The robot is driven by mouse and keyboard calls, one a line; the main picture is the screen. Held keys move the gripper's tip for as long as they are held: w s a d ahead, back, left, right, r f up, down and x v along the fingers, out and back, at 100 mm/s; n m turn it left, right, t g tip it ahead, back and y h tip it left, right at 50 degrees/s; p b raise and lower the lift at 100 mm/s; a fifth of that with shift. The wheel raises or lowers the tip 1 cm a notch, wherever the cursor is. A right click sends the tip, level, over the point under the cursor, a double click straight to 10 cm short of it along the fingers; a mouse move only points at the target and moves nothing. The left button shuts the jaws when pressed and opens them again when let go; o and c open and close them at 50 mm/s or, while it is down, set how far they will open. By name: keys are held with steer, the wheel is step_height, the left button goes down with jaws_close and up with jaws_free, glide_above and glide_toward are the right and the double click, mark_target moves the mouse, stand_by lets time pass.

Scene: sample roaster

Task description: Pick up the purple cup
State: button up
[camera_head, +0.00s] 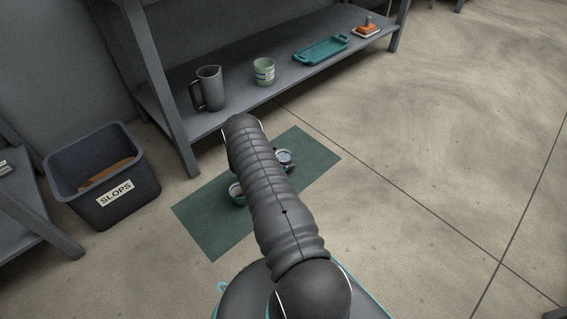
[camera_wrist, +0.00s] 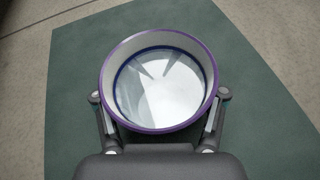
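The purple-rimmed cup (camera_wrist: 112,62) stands upright on the dark green mat in the wrist view, seen from above. It is pale inside, with a dark blue line around its inner wall. My gripper (camera_wrist: 160,95) has one finger on each side of the cup, close to its wall. I cannot tell whether the fingers touch it. A cup with a bluish-purple rim (camera_head: 285,157) shows just right of the arm on the mat.
The mat (camera_head: 213,224) lies on the floor. A shelf behind holds a dark jug (camera_head: 210,88), a green cup (camera_head: 264,72) and a teal tray (camera_head: 321,50). A slops bin (camera_head: 103,178) stands left.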

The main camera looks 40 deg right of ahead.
steer(key=c, duration=0.4)
steer(key=shift+c, duration=0.2)
steer(key=shift+r, duration=0.25)
